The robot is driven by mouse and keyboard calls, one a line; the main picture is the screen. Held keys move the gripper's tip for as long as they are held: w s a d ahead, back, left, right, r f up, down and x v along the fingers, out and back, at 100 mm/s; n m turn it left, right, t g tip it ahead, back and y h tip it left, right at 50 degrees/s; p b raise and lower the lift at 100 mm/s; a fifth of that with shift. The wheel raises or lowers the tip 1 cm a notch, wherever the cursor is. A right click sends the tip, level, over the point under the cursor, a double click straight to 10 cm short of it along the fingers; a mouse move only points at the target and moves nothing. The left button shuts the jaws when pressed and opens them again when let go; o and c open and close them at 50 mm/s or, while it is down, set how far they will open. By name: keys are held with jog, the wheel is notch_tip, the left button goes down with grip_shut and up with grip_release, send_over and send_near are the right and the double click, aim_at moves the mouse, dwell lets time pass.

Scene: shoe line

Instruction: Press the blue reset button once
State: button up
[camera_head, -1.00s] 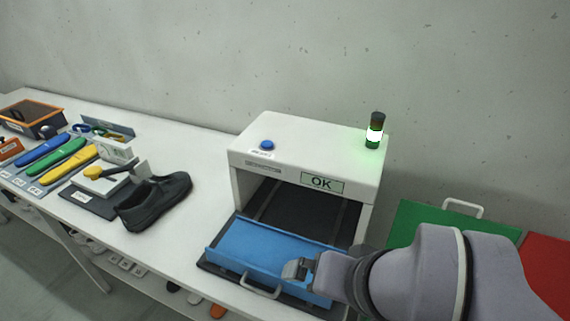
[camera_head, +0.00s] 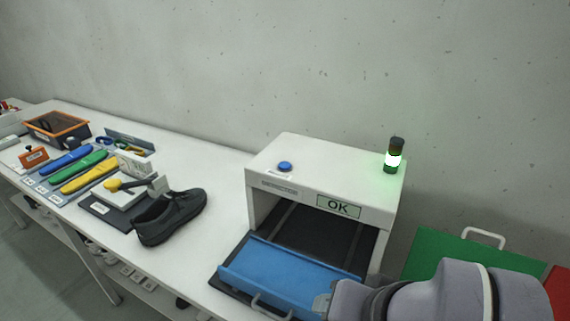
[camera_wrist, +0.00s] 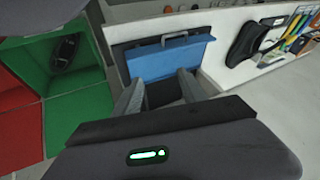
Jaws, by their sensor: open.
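The blue reset button (camera_head: 285,166) sits on top of the white machine (camera_head: 335,165), near its front left edge, with a small label in front of it. The machine's front display reads OK, and its stack light (camera_head: 393,156) glows green. My gripper (camera_wrist: 160,88) is open and empty in the wrist view, with its two fingers apart in front of the blue tray (camera_wrist: 165,60). In the head view my gripper is low at the right front, beside the blue tray (camera_head: 290,272), and its fingertips are hard to make out. The button is not seen in the wrist view.
A black shoe (camera_head: 170,217) stands on the white table left of the machine. Further left are coloured tools and an orange-rimmed bin (camera_head: 57,127). Green (camera_head: 450,258) and red bins stand at the right. The space above the machine is clear.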

grip_shut()
dwell(1.3)
